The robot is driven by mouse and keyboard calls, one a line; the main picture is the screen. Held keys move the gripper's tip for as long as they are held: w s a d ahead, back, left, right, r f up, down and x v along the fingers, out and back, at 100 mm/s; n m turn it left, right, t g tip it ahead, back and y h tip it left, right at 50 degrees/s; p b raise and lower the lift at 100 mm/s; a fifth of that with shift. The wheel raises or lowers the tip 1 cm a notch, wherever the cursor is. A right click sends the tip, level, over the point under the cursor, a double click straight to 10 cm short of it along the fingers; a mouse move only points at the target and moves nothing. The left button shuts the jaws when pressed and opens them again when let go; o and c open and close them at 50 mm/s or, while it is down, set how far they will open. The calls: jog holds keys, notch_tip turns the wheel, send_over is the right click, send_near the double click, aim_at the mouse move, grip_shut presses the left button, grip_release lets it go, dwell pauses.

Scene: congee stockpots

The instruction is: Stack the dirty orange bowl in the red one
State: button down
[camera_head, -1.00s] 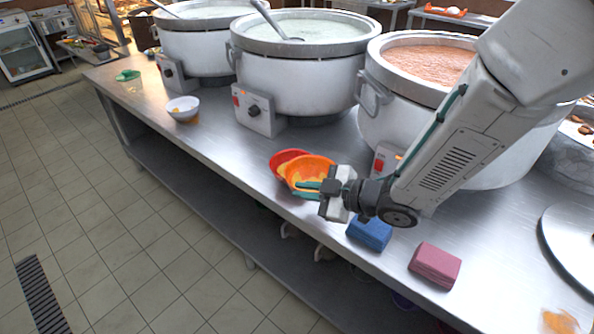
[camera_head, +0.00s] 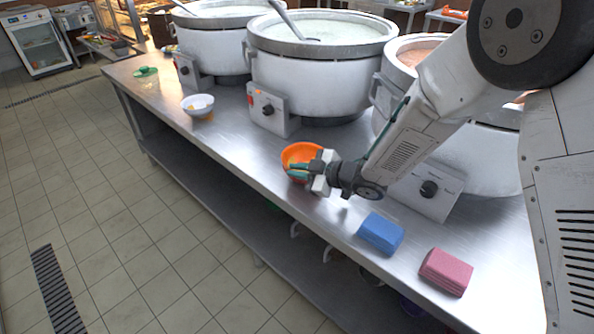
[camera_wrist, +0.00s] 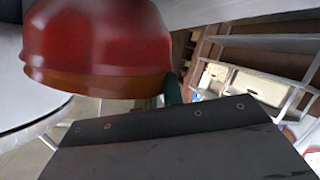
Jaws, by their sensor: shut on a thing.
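The orange bowl (camera_head: 300,153) is on the steel counter in front of the stockpots. In the wrist view its orange rim (camera_wrist: 95,83) shows as a band along the rim of the red bowl (camera_wrist: 95,38). It appears to sit inside the red bowl, with its rim standing a little past the red one. In the head view the red bowl is almost wholly hidden. My gripper (camera_head: 298,172) is at the near right side of the orange bowl, shut on its rim. A green fingertip also shows in the wrist view (camera_wrist: 173,88). The bowl's inside is mostly hidden.
A blue sponge (camera_head: 381,234) and a pink sponge (camera_head: 446,271) lie to the right near the counter's front edge. A white bowl (camera_head: 198,105) stands to the left. Large stockpots (camera_head: 318,75) line the back. The counter (camera_head: 235,135) between the bowls is clear.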

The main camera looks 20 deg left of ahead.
jog(key=c, duration=1.5)
grip_release()
jog(key=shift+f, duration=0.15)
jog(key=v, duration=1.2)
